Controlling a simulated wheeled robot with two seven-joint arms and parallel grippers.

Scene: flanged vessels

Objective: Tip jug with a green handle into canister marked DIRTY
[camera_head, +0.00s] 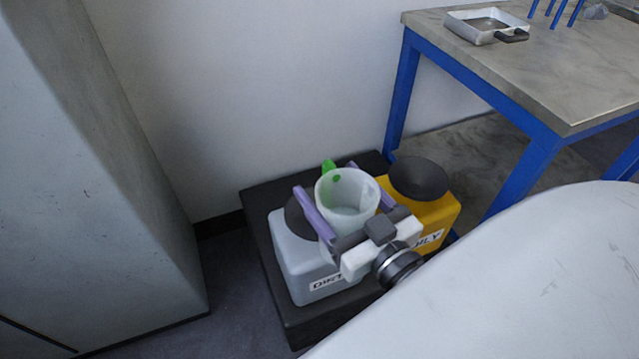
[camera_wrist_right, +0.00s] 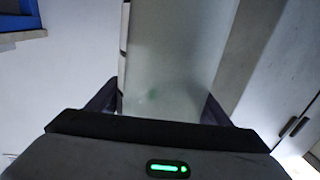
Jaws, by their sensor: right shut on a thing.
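The jug (camera_head: 348,200) is whitish and translucent with a green handle (camera_head: 329,168) on its far side. My right gripper (camera_head: 335,205) is shut on the jug, with purple fingers on either side of its body. The jug looks about upright, its open top facing up, above the canisters. In the right wrist view the jug (camera_wrist_right: 170,60) fills the middle between the fingers (camera_wrist_right: 160,105). The white canister marked DIRTY (camera_head: 298,262) stands below and to the left, its dark funnel (camera_head: 298,215) partly hidden by the gripper. My left gripper is not in view.
A yellow canister (camera_head: 440,215) with a dark funnel (camera_head: 419,178) stands right of the white one; its label is partly hidden. Both stand on a black platform (camera_head: 262,210). A blue-legged table (camera_head: 560,90) with a white tray (camera_head: 460,30) is at the right. A grey cabinet (camera_head: 90,180) is at the left.

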